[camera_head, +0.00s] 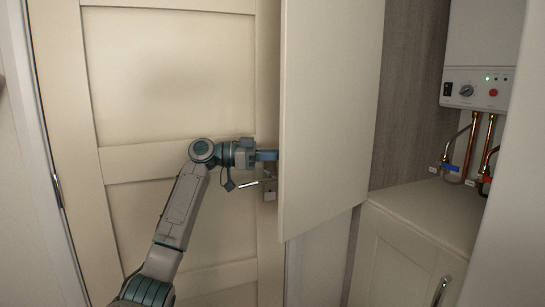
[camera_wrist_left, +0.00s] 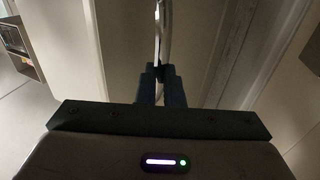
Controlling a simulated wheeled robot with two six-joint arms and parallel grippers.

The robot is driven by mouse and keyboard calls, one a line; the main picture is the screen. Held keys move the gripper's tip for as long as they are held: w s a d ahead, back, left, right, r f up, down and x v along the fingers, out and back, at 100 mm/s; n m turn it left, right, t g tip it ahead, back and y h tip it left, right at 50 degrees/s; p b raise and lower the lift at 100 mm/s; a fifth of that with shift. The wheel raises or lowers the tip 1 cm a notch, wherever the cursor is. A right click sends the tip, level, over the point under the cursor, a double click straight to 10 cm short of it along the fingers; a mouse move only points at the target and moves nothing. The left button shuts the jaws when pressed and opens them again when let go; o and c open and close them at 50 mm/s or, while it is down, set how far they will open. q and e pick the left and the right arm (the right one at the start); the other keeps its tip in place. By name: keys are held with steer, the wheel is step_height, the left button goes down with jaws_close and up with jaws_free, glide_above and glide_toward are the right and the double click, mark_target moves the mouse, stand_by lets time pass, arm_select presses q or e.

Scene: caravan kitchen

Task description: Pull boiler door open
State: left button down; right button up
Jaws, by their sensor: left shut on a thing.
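The cream boiler door (camera_head: 330,110) stands swung open, with its plain face to the camera and its left edge out in front of a panelled door. The white boiler (camera_head: 482,85) shows in the open alcove to the right. My left gripper (camera_head: 268,155) reaches in from the left to the door's left edge, and its fingertips are hidden behind that edge. In the left wrist view my left gripper's dark fingers (camera_wrist_left: 160,86) are shut on the slim metal door handle (camera_wrist_left: 160,30), which runs upward between them. My right gripper is not in view.
A cream panelled door (camera_head: 180,120) stands behind my left arm, with a lever handle (camera_head: 249,184) just below my gripper. Copper pipes (camera_head: 473,145) and taps hang below the boiler over a cabinet (camera_head: 410,245) with a metal handle (camera_head: 440,290).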

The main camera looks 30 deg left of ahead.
arm_select(q)
steer(key=shift+d+r, duration=0.15)
steer(key=shift+r, duration=0.05)
